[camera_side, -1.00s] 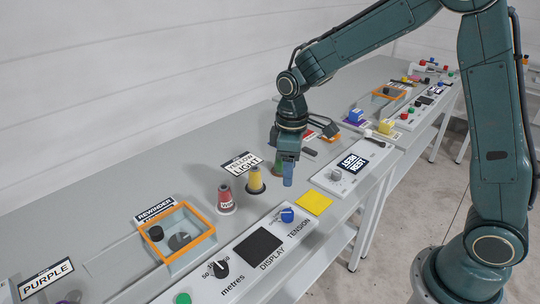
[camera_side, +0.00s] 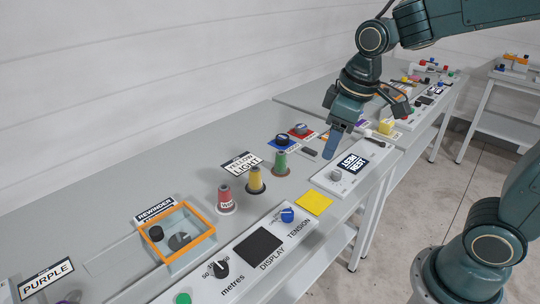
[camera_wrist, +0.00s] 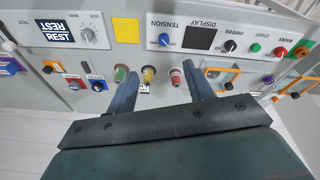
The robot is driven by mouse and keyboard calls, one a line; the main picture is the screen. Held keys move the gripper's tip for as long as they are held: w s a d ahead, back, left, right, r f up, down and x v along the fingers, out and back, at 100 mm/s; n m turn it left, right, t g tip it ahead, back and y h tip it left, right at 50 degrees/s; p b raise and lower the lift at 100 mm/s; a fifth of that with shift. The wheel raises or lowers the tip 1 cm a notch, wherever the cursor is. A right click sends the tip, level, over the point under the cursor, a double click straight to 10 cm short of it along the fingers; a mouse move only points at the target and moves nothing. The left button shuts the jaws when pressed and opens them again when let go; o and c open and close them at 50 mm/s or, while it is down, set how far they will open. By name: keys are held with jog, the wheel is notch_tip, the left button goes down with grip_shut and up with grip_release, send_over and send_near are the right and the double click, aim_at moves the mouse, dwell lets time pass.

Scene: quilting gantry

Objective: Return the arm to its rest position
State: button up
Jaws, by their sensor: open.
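My gripper (camera_side: 330,150) hangs in the air above the bench, pointing down, beside the panel with the REST label (camera_side: 353,163). In the wrist view its two blue fingers (camera_wrist: 160,88) are spread apart with nothing held between them. A red spool (camera_side: 226,197), a yellow spool (camera_side: 255,180) and a green spool (camera_side: 281,163) stand upright in a row on the bench, left of my gripper and apart from it. The wrist view shows the green spool (camera_wrist: 121,73), yellow spool (camera_wrist: 149,74) and red spool (camera_wrist: 175,77) beyond the fingertips.
An orange-rimmed rewinder box (camera_side: 178,237) stands at the front left of the bench (camera_side: 120,195). A front panel carries a dark display (camera_side: 258,247), a blue tension knob (camera_side: 287,215) and a yellow square (camera_side: 314,203). Blue (camera_side: 282,140) and red-based (camera_side: 301,130) knobs stand behind the green spool.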

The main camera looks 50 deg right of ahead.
jog(key=s+d+r+m+t, duration=0.1)
jog(key=s+r+m+t, duration=0.2)
jog(key=s, duration=0.9)
jog(key=shift+s+m, duration=0.3)
jog(key=shift+s, duration=0.05)
